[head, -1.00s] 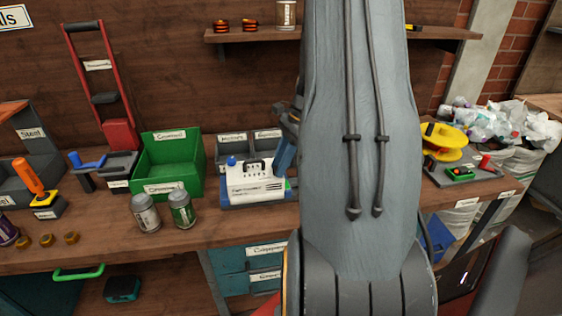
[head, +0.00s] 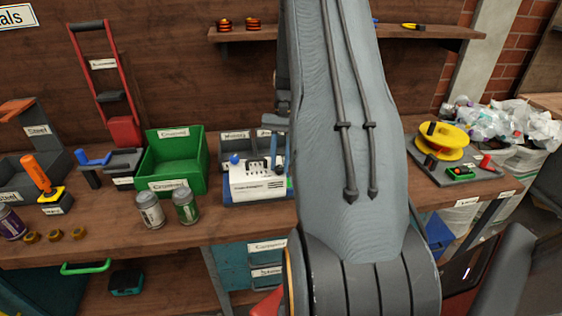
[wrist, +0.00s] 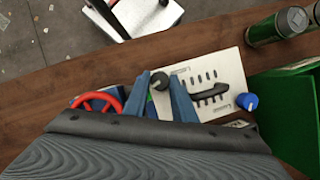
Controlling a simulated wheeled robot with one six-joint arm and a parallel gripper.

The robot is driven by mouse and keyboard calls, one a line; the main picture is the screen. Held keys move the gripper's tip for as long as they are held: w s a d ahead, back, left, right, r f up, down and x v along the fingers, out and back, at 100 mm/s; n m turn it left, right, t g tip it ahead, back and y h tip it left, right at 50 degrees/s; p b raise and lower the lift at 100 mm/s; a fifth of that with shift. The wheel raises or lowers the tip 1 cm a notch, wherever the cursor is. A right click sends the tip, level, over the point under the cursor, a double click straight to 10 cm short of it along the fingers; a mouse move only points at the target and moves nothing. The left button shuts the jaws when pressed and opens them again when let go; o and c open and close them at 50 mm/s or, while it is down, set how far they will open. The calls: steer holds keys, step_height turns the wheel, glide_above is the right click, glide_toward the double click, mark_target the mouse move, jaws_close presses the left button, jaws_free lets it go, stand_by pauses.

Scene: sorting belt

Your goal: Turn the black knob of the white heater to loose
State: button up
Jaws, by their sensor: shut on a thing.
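The white heater (head: 258,186) stands on the bench, with a blue knob (head: 234,158) at its left end. In the wrist view the heater (wrist: 232,68) shows its slots, a black handle (wrist: 210,92) and the blue knob (wrist: 246,101). The black knob (wrist: 158,80) is between the tips of my gripper (wrist: 160,88), which is shut on it. In the head view my gripper (head: 276,148) is at the heater's right end, partly behind my arm, and the black knob cannot be made out there.
A green bin (head: 172,168) and two cans, one grey (head: 150,210) and one green (head: 186,205), stand left of the heater. A red wheel (wrist: 97,102) is beside my gripper in the wrist view. The bench front (head: 110,238) has bare room.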

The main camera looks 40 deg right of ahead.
steer(key=n+h, duration=0.1)
steer(key=n, duration=0.2)
steer(key=n+g+h, duration=0.1)
steer(key=n, duration=0.3)
steer(key=shift+w+a+g+p, duration=0.15)
steer(key=shift+a+g+p, duration=0.05)
steer(key=shift+g+p, duration=0.1)
stand_by(0.4)
steer(key=o, duration=1.1)
steer(key=shift+b+v, duration=1.35)
steer(key=shift+v, duration=2.55)
steer(key=shift+a, duration=0.1)
